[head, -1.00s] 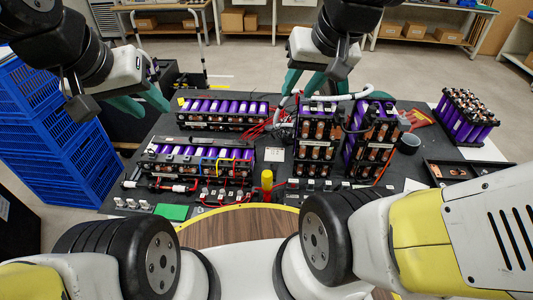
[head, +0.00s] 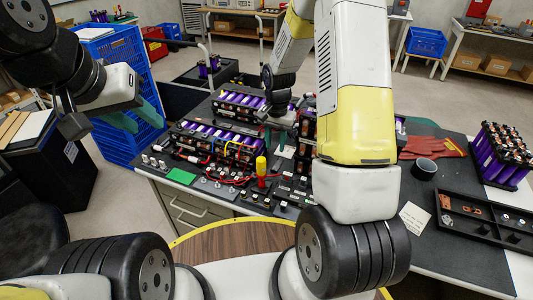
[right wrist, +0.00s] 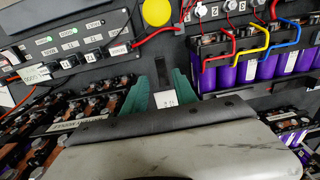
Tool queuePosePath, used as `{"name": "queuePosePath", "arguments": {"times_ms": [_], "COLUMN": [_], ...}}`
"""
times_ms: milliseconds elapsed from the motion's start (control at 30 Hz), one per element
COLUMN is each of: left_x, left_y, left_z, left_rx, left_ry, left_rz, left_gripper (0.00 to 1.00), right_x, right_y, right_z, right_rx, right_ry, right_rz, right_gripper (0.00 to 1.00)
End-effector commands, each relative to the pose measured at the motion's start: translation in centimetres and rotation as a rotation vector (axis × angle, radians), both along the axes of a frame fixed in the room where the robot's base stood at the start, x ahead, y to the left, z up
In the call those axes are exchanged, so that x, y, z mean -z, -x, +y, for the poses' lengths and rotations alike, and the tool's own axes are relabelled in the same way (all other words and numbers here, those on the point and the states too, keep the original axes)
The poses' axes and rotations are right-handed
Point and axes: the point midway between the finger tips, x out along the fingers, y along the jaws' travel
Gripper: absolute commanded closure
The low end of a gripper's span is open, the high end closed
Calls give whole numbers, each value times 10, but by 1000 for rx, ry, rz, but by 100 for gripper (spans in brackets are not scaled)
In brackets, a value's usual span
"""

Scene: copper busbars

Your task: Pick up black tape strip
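A narrow black strip (right wrist: 161,73), possibly the black tape strip, shows between my right gripper's fingers in the right wrist view, above a small white label (right wrist: 169,97). I cannot tell whether the fingers touch it. My right gripper (head: 281,138) points down among the battery modules at the middle of the bench; its green fingers (right wrist: 157,80) stand apart. In the head view the strip cannot be made out. My left gripper (head: 134,118) hangs open and empty at the left, in front of the blue crates.
Battery modules (head: 215,138) with purple cells stand around my right gripper. A black parts tray (head: 470,232), a dark cup (head: 424,169) and red gloves (head: 432,147) lie right. Blue crates (head: 120,80) stand left.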

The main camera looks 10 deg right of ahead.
Motion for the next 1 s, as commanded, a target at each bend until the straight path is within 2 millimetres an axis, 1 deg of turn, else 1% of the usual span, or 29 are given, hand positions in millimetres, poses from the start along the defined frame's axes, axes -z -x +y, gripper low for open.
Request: {"name": "queuePosePath", "arguments": {"times_ms": [33, 100, 567, 700, 800, 900, 1000], "left_x": [0, 0, 0, 0, 0, 0, 0], "left_y": [0, 0, 0, 0, 0, 0, 0], "left_z": [0, 0, 0, 0, 0, 0, 0], "left_rx": [0, 0, 0, 0, 0, 0, 0], "left_ry": [0, 0, 0, 0, 0, 0, 0], "left_rz": [1, 0, 0, 0, 0, 0, 0], "left_gripper": [64, 64, 64, 64, 64, 64, 64], "right_x": [12, 24, 74, 95, 108, 115, 116], "right_y": [-1, -2, -4, -5, -6, -6, -7], "right_z": [0, 0, 0, -1, -1, -1, -1], "right_rx": [9, 23, 38, 39, 37, 38, 38], "right_ry": [2, 5, 9, 8, 9, 9, 8], "right_rz": [15, 26, 41, 42, 40, 39, 36], "right_gripper": [66, 66, 66, 66, 66, 66, 66]}}
